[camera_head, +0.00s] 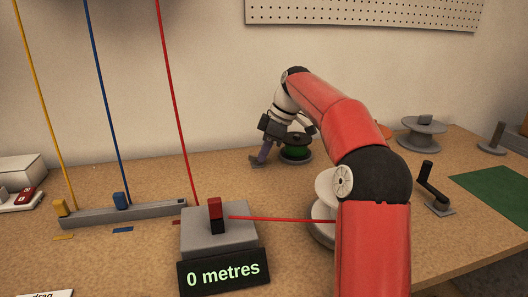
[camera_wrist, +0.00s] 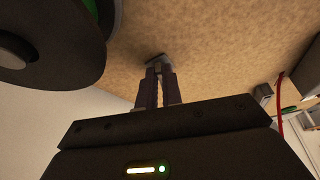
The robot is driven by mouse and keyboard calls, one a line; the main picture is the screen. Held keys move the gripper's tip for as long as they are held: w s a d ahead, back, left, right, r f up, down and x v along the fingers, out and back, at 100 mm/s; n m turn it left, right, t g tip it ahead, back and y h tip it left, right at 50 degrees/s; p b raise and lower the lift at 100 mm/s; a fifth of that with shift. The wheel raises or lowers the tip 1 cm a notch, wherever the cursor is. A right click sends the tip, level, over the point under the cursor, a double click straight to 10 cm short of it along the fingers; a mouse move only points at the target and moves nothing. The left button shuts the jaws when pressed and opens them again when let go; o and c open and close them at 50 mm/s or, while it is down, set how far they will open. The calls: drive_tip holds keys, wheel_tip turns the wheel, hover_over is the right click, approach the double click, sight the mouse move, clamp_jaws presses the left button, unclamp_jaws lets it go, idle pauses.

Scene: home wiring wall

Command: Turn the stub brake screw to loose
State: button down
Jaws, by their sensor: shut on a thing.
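My gripper (camera_head: 262,157) points down at the bench, just left of a spool with green wire (camera_head: 297,150). In the wrist view its two fingers (camera_wrist: 158,82) are closed on a small grey piece at the bench surface, which looks like the stub brake screw (camera_wrist: 157,61). The fingers hide most of the screw, and its turn position cannot be read. The dark spool (camera_wrist: 60,50) with a green edge fills the upper left of the wrist view.
A grey block (camera_head: 200,243) with a red-and-black post and a "0 metres" display (camera_head: 223,274) stands in front. A red wire (camera_head: 280,219) runs from it behind my arm. A rail (camera_head: 150,212), a crank (camera_head: 432,185) and a grey spool (camera_head: 422,135) stand around.

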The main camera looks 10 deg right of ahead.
drive_tip(key=shift+n, duration=0.5)
drive_tip(key=c, duration=1.6)
unclamp_jaws()
drive_tip(key=shift+o, duration=0.2)
drive_tip(key=m, duration=0.3)
drive_tip(key=shift+s+a+t, duration=0.1)
drive_tip(key=shift+s+t, duration=0.15)
drive_tip(key=shift+t, duration=0.15)
drive_tip(key=m, duration=0.1)
drive_tip(key=m+t+b, duration=0.1)
drive_tip(key=shift+s+a+f+m+h+b, duration=0.2)
drive_tip(key=shift+m+h+b, duration=0.1)
drive_tip(key=shift+m+h, duration=0.1)
drive_tip(key=shift+s+a+f+m+t+h+b, duration=0.1)
drive_tip(key=shift+m+t+h+b, duration=0.1)
drive_tip(key=shift+m+b, duration=0.35)
drive_tip(key=shift+a+m+t+h+b, duration=0.1)
drive_tip(key=shift+m+h+b, duration=0.1)
drive_tip(key=shift+m+b, duration=0.35)
drive_tip(key=p+v, duration=0.1)
drive_tip(key=v, duration=0.7)
drive_tip(key=shift+r+m, duration=0.2)
drive_tip(key=shift+m, duration=0.2)
